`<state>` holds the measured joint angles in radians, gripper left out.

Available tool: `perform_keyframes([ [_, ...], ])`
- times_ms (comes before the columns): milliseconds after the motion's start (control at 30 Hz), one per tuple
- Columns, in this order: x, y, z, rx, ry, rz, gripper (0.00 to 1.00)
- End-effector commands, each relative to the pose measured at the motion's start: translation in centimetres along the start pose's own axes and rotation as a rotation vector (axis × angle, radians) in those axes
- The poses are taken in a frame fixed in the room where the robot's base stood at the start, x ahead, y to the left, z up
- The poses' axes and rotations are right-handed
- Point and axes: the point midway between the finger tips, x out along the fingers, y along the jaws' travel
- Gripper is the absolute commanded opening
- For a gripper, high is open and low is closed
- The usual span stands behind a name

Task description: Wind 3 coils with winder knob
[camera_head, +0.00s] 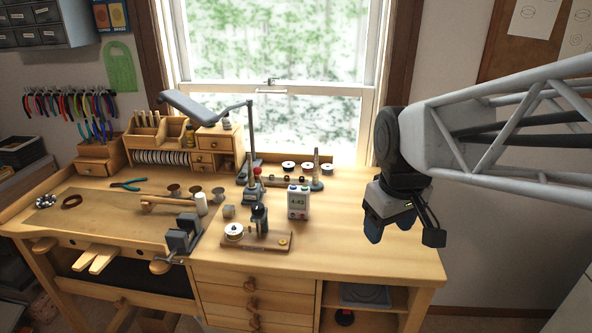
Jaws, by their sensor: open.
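A small winder-like device stands on a wooden base board (270,243) near the bench's front edge. It carries a white spool (234,231) at its left, a dark upright post (260,217) in the middle and a small yellow round piece (283,241) at its right. I cannot tell which part is the winder knob, nor make out any coils of wire. My gripper (376,230) hangs above the bench's right part, well to the right of the device and apart from it. It points down, open, with nothing seen in it.
Spools on a rack (288,180) stand near the window. The bench's right part (370,257) is clear.

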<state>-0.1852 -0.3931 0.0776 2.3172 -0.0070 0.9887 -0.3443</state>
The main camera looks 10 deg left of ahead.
Motion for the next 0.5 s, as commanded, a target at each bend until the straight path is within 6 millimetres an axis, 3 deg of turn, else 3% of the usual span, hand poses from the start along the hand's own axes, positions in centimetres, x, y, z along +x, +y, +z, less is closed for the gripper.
perform_keyframes([
  [500, 1.2, -4.7, -13.7, -0.468, -0.05, -0.052, 0.6],
])
